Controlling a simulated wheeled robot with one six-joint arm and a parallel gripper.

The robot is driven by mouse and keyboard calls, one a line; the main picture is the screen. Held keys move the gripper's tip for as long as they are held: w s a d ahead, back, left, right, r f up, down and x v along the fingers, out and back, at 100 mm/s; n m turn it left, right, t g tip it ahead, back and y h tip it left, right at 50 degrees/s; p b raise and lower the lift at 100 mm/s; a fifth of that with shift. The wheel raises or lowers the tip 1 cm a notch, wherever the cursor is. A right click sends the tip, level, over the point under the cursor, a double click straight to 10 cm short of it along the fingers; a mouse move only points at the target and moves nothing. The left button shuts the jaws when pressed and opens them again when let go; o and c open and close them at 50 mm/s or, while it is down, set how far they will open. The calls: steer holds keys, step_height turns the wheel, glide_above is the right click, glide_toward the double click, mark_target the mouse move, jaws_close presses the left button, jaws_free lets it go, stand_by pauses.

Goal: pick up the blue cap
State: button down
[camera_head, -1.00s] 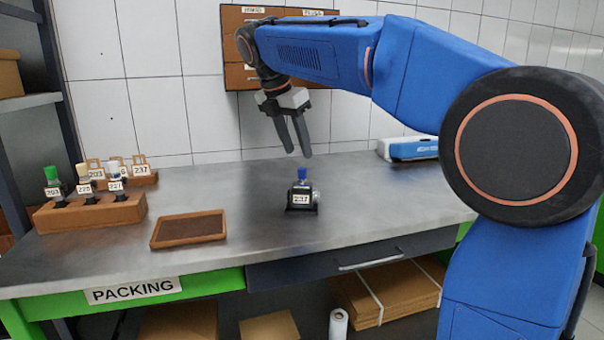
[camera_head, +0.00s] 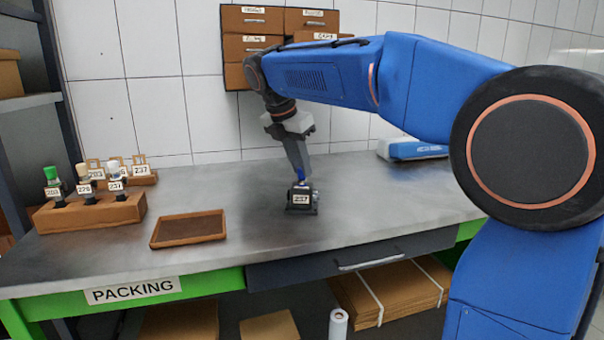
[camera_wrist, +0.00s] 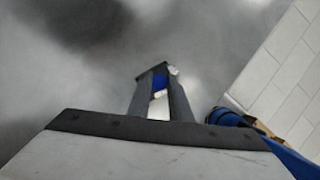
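The blue cap (camera_head: 300,184) sits on top of a small dark pump (camera_head: 302,199) labelled 237 on the bench. My gripper (camera_head: 303,174) points down from above, its fingertips at the cap's height and partly hiding it. In the wrist view the two fingers (camera_wrist: 160,78) stand on either side of the blue cap (camera_wrist: 160,83), with a white patch showing below it between them. The fingers are apart, but I cannot tell whether they press on the cap.
A brown shallow tray (camera_head: 156,243) lies left of the pump. A wooden rack (camera_head: 125,212) with several capped, labelled items stands at the far left. A blue and white box (camera_head: 414,154) is at the back right. Drawers (camera_head: 238,75) hang on the wall behind. Bare bench surrounds the pump.

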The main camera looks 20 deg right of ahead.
mark_target(300, 169)
stand_by(0.3)
step_height(300, 169, up, 10)
stand_by(0.6)
